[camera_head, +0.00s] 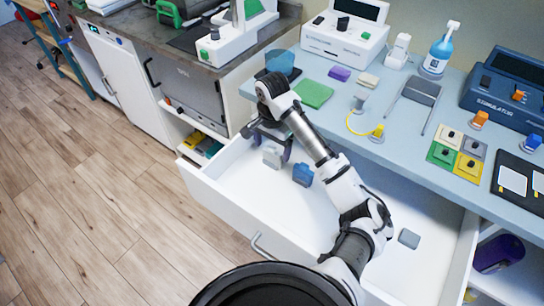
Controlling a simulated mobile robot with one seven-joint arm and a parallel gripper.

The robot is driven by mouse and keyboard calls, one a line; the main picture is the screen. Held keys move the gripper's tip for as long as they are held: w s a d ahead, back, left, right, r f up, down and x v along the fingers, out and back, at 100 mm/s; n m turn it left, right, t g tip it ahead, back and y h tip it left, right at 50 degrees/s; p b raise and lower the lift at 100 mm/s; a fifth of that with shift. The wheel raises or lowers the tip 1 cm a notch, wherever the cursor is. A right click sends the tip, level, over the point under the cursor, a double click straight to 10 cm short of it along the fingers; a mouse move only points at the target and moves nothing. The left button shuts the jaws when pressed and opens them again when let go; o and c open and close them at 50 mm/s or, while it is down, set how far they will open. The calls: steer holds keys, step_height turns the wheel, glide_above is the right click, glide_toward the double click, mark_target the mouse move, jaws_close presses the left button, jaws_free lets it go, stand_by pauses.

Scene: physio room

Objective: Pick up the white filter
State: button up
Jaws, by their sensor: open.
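A small whitish piece (272,157), which looks like the white filter, sits in the open white drawer (330,215) near its left end. My gripper (268,142) is open at the drawer's back left, just above and behind this piece. A dark finger comes down close to its right side; I cannot tell whether they touch. Part of the gripper is hidden behind my own arm. A blue piece (303,175) of similar size stands just right of the whitish piece.
A flat grey piece (409,238) lies at the drawer's right; the drawer's middle is bare. The blue-grey worktop (335,120) above holds a green pad (313,93), a spray bottle (439,50), coloured blocks (457,155) and devices. Wooden floor is clear at left.

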steer(key=shift+f, duration=0.25)
steer(key=c, duration=1.1)
steer(key=shift+o, duration=0.2)
